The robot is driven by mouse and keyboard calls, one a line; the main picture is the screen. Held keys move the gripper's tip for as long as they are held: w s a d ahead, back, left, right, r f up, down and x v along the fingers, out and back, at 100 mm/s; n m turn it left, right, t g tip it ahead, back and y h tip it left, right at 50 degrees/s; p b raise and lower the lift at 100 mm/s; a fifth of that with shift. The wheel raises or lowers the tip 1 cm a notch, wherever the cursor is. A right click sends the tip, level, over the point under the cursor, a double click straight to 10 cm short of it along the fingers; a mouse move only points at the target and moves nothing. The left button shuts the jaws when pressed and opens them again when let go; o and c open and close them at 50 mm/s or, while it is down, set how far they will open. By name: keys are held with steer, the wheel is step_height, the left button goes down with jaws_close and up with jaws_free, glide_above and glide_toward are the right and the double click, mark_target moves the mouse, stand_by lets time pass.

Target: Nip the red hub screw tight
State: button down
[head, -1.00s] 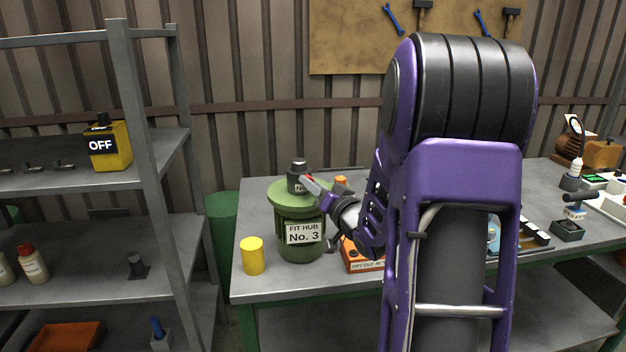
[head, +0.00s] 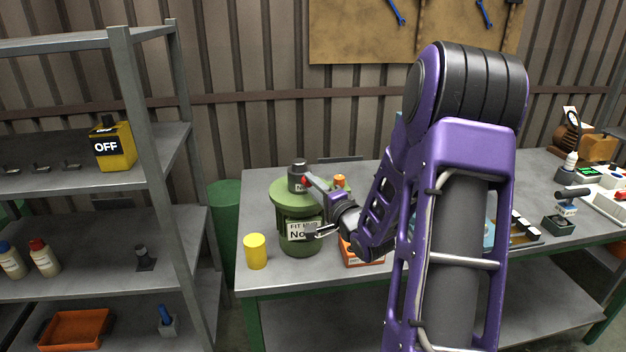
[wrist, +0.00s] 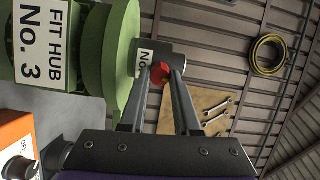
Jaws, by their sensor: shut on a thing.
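The red hub screw (wrist: 161,74) sits on the side of the dark grey hub (wrist: 168,60) on top of the green disperser body (wrist: 122,60). In the head view the red screw (head: 305,181) shows as a small spot beside the dark hub (head: 297,169). The green body (head: 297,247) carries a "FIT HUB No. 3" label and stands upright on the bench. My gripper (wrist: 163,76) reaches in from the right and is shut on the red screw, one finger on each side of it. The finger tips partly cover the screw and the hub's label.
A yellow cylinder (head: 256,252) stands left of the green body, near the bench's front edge. An orange box (head: 362,254) is close under my wrist on the right. A grey shelf rack (head: 160,200) stands at the left. Bare bench (head: 262,185) lies behind the yellow cylinder.

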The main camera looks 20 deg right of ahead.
steer(key=shift+m+p, duration=0.3)
steer(key=shift+m, duration=1.3)
steer(key=c, duration=0.6)
jaws_free()
steer(key=shift+s, duration=0.1)
